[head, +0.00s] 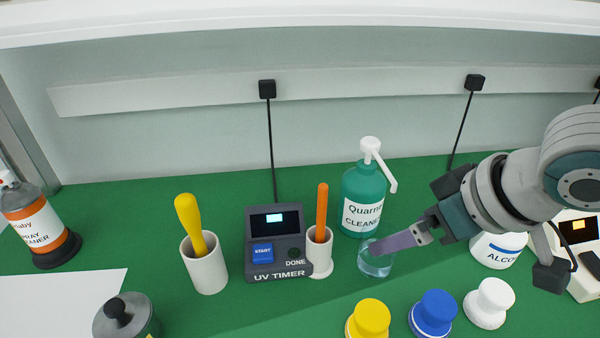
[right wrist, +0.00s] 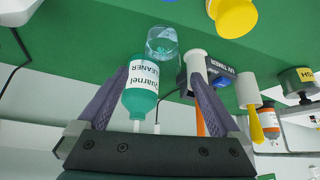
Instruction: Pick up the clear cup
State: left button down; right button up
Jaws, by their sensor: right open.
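The clear cup (head: 375,265) stands upright on the green surface, in front of the teal cleaner bottle. It also shows in the right wrist view (right wrist: 162,44), just beyond the fingertips and in line with the gap between them. My right gripper (head: 376,247) reaches in from the right, and its purple finger overlaps the cup's rim in the head view. In the right wrist view its two fingers (right wrist: 158,74) are spread wide with nothing gripped. I cannot tell whether a finger touches the cup. My left gripper is not in view.
The teal pump bottle (head: 362,200) stands close behind the cup. A white holder (head: 320,258) with an orange handle and the UV timer (head: 275,265) are to its left. Yellow (head: 368,320), blue (head: 433,314) and white (head: 490,303) knobbed items stand in front. An alcohol container (head: 497,250) is right.

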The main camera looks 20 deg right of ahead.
jog(key=b+x, duration=0.1)
jog(key=x, duration=0.6)
jog(key=shift+w+a+r+b, duration=0.1)
jog(key=shift+b, duration=0.25)
jog(key=c, duration=1.5)
jog(key=shift+r, duration=0.15)
